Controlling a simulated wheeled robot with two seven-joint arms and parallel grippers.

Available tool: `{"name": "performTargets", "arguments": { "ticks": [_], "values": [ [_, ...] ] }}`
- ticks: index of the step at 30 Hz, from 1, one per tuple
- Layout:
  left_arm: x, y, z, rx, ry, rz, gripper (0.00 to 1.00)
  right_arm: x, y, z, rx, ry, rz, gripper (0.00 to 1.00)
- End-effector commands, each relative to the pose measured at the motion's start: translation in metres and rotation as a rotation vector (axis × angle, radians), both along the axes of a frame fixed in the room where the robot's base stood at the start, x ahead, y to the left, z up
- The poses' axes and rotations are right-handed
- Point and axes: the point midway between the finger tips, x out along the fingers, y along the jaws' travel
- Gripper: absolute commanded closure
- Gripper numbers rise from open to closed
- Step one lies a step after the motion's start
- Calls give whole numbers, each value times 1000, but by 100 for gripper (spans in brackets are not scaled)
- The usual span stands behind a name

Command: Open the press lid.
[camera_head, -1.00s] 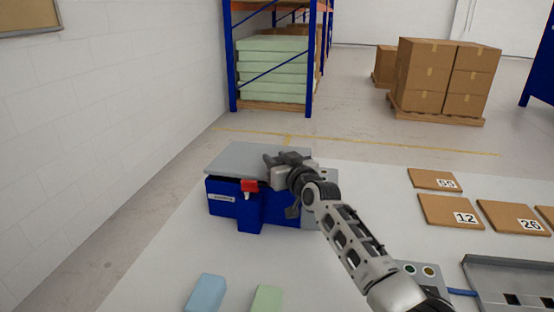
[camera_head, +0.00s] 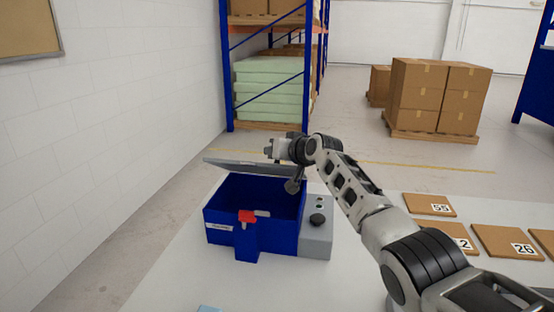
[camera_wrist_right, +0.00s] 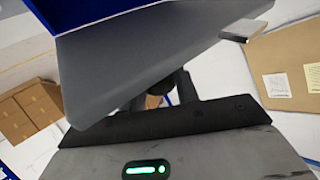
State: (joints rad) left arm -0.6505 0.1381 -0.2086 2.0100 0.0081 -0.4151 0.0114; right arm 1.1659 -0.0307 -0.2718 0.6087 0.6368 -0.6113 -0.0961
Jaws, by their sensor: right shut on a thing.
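The press (camera_head: 253,215) is a blue open-topped box on the white table, with a red latch (camera_head: 247,216) on its front. Its grey lid (camera_head: 240,168) is raised at the back, well clear of the box rim, and the dark blue inside shows. My right gripper (camera_head: 271,150) is at the lid's right part and is shut on the lid. In the right wrist view the lid (camera_wrist_right: 140,55) fills the upper middle, in front of the fingers (camera_wrist_right: 162,98). The exact grip spot is hidden. My left gripper is not in view.
A grey control box (camera_head: 316,240) with a black knob adjoins the press on the right. Numbered cardboard pieces (camera_head: 430,204) lie on the table at right. A white wall (camera_head: 110,120) stands at left. My right arm crosses over the table's right side.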

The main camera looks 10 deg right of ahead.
Motion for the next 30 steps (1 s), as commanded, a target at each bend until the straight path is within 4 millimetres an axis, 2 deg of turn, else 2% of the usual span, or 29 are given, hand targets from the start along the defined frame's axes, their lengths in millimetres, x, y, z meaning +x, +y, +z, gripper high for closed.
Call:
{"name": "performTargets", "arguments": {
  "ticks": [1, 13, 14, 15, 30],
  "values": [
    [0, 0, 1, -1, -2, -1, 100, 2, -2, 6, -1, -12, -4, 100],
    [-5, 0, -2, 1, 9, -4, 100, 3, -3, 8, -1, -10, -3, 100],
    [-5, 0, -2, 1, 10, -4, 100, 3, -3, 7, -2, -10, -4, 61],
    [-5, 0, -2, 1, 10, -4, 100, 3, -2, 7, -2, -9, -3, 50],
    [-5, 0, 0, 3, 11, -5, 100, -4, -4, 6, 0, 0, 1, 49]
  ]
}}
